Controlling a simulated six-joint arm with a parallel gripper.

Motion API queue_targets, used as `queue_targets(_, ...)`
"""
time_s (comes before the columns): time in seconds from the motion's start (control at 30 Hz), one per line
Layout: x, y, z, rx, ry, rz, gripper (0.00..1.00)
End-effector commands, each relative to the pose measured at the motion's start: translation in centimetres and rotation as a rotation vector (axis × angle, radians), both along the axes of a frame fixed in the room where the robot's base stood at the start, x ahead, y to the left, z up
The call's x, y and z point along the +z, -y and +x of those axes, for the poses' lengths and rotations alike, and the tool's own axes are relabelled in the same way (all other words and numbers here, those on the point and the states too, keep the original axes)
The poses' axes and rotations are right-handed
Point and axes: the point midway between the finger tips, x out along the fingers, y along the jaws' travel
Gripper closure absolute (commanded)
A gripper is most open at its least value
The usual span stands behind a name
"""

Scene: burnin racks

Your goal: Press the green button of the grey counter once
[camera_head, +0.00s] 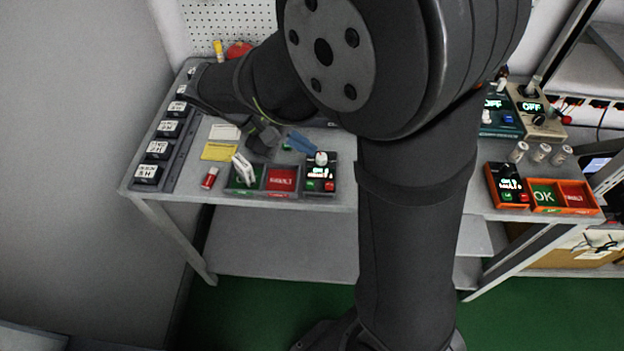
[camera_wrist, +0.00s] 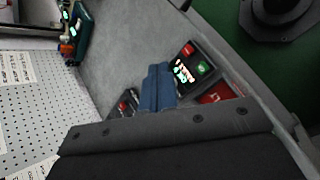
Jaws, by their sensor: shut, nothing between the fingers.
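The dark grey counter (camera_head: 320,172) stands at the front edge of the table, with a lit display and a white knob on it. Its green button (camera_head: 312,186) is beside a red one. In the wrist view the counter (camera_wrist: 185,78) is right of my fingers, and its green button (camera_wrist: 202,68) is in plain sight. My gripper (camera_head: 312,146) is shut and empty, its blue fingers together, behind and slightly left of the counter in the head view. In the wrist view the fingertips (camera_wrist: 158,67) appear apart from the green button; their height above the table is unclear.
A green-and-red tray (camera_head: 263,192) holding a white item adjoins the counter on the left. Another dark device (camera_wrist: 124,103) is left of my fingers in the wrist view. Orange (camera_head: 508,198), teal (camera_head: 500,130) and beige (camera_head: 545,128) counters stand at the right.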

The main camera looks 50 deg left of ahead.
Motion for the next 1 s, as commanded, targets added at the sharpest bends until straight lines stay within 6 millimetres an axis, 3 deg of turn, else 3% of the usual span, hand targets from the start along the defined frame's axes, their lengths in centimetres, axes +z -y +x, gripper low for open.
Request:
queue_targets(0.33,-0.9,0.0,0.0,-0.002,-0.001,0.001,1.0)
queue_targets(0.8,-7.2,0.0,0.0,-0.002,-0.002,0.001,1.0)
queue_targets(1.0,-8.5,0.0,0.0,-0.002,-0.002,0.002,1.0)
